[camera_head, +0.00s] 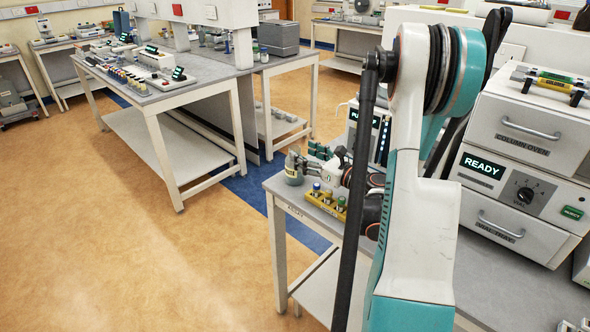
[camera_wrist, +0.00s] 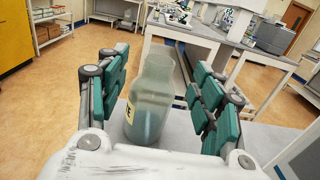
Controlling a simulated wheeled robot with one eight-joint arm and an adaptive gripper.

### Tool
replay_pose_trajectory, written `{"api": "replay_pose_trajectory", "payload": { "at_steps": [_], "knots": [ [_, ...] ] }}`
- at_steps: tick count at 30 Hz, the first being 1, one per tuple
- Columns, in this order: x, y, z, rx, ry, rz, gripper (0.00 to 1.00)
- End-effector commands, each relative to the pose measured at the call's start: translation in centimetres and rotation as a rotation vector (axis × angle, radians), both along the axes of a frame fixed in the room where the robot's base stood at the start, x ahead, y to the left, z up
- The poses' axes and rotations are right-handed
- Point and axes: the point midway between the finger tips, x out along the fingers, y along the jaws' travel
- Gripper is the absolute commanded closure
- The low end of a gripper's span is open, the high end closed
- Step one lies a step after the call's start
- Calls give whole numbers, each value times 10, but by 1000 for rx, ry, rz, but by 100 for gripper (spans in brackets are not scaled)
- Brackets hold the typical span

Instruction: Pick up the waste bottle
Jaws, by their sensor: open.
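The waste bottle (camera_wrist: 152,105) is a translucent grey-green bottle with a yellow label on its left side. In the wrist view it stands between the two teal-padded fingers of my gripper (camera_wrist: 160,98), with a visible gap to the right-hand pads. The left-hand pads are close to it, and I cannot tell if they touch. In the head view the bottle (camera_head: 294,170) stands near the left corner of the near bench (camera_head: 283,191). My gripper (camera_head: 310,163) reaches it from the right, open. My arm hides part of this area.
A yellow rack (camera_head: 325,203) with several capped vials stands close in front of my gripper. A column oven (camera_head: 520,135) reading READY stands on the bench at right. Another bench (camera_head: 165,98) with instruments is across the aisle. The floor at left is clear.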

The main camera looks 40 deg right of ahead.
Motion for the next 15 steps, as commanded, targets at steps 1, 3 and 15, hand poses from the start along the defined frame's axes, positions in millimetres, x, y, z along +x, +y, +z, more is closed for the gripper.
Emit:
{"api": "replay_pose_trajectory", "payload": {
  "at_steps": [1, 3, 15],
  "knots": [
    [6, 2, -2, 0, 0, 3, 39],
    [15, 3, -3, 0, 0, 3, 39],
    [46, 4, -1, 0, 0, 1, 39]
  ]
}}
